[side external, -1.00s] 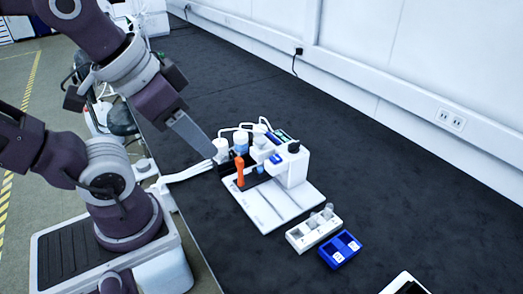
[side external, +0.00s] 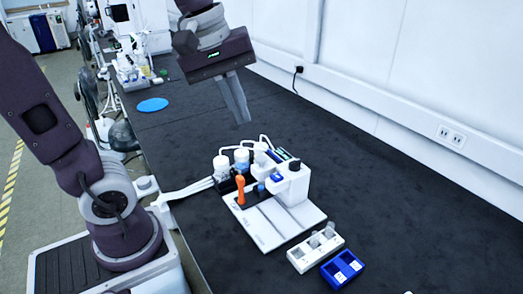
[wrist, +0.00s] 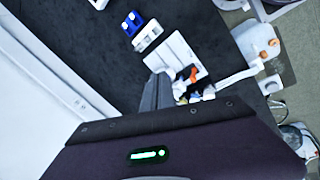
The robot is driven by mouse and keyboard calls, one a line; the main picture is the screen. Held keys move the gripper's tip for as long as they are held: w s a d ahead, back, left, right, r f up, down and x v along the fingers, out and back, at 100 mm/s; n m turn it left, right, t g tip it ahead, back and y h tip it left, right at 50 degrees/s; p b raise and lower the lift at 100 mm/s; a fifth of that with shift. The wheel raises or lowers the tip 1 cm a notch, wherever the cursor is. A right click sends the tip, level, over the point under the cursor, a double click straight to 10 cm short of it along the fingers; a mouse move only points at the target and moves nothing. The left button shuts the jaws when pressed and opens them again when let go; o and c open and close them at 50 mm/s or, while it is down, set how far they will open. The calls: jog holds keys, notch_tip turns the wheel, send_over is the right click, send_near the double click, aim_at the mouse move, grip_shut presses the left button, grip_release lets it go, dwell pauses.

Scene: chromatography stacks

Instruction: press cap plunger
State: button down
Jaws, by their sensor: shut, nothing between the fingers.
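The white chromatography instrument (side external: 292,188) stands on a white base plate (side external: 278,226) on the dark bench. A black cap (side external: 295,164) sits on top of its tower; I cannot tell which part is the cap plunger. A small blue part (side external: 261,188) and an upright orange-handled tool (side external: 240,188) are at its left front. My gripper (side external: 242,122) is shut and empty, pointing down above and behind the instrument, clear of it. In the wrist view the shut fingers (wrist: 156,92) partly cover the scene beside the instrument (wrist: 178,58).
White-capped bottles (side external: 221,164) with tubes stand behind the instrument. A white rack (side external: 315,249) with clear vessels and a blue block (side external: 341,269) lie in front. A blue disc (side external: 152,104) lies far left. A wall with outlets bounds the right; the bench between is clear.

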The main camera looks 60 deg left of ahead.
jog(key=w+a+f+n+g, duration=0.2)
jog(key=w+a+n, duration=0.55)
jog(key=n, duration=0.25)
jog(key=n+g, duration=0.2)
jog(key=n, duration=1.2)
send_over(261, 157)
notch_tip(261, 157, down, 8)
jog(key=shift+w+a, duration=0.3)
jog(key=shift+w, duration=0.15)
jog(key=f, duration=1.4)
jog(key=shift+s+d, duration=0.3)
jog(key=shift+f, duration=0.1)
jog(key=shift+f, duration=0.95)
